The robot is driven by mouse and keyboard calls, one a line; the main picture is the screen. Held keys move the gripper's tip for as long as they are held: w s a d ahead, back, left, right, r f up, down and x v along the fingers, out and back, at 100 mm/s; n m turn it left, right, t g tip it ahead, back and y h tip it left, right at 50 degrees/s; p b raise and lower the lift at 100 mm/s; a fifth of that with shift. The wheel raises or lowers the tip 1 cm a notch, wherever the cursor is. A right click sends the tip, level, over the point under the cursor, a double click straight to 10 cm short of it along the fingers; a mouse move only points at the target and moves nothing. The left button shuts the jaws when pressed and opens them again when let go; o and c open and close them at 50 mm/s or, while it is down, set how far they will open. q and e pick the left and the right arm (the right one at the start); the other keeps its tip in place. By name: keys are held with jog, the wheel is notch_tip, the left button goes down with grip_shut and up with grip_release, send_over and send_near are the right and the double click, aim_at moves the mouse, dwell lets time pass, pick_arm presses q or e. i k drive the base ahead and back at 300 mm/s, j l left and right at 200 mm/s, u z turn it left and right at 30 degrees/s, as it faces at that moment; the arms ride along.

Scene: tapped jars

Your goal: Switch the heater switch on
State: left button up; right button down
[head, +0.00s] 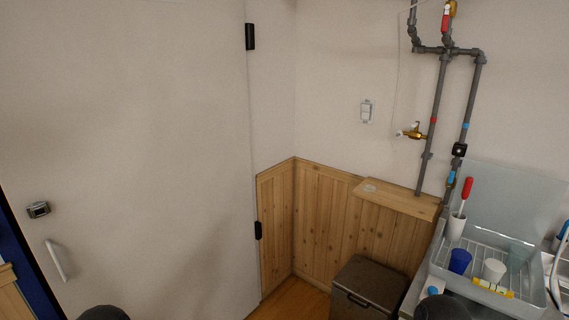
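A small white wall switch (366,111) in a pale frame is on the wall at the upper right of centre in the head view. It is the only switch-like plate that I see, and I cannot read a label on it. Its on or off position is too small to tell. Neither gripper is in view. Only dark rounded parts, likely of my own arms, show at the bottom edge, far below the switch.
A wooden ledge (400,197) juts out below the switch. Pipes with a brass tap (411,134) run to its right. A brown lidded bin (366,288) stands on the floor. A dish rack (480,280) with cups is at lower right. A white door (140,150) fills the left.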

aim_at(365, 109)
jog(key=i+j+z, duration=0.2)
jog(key=i, duration=0.3)
jog(key=i+j+z, duration=0.2)
jog(key=i, duration=0.25)
jog(key=i+j+z, duration=0.15)
jog(key=i, duration=0.35)
jog(key=i+j+z, duration=0.65)
jog(key=z, duration=0.15)
jog(key=i+j+z, duration=0.2)
jog(key=j+z, duration=0.2)
jog(key=j, duration=0.15)
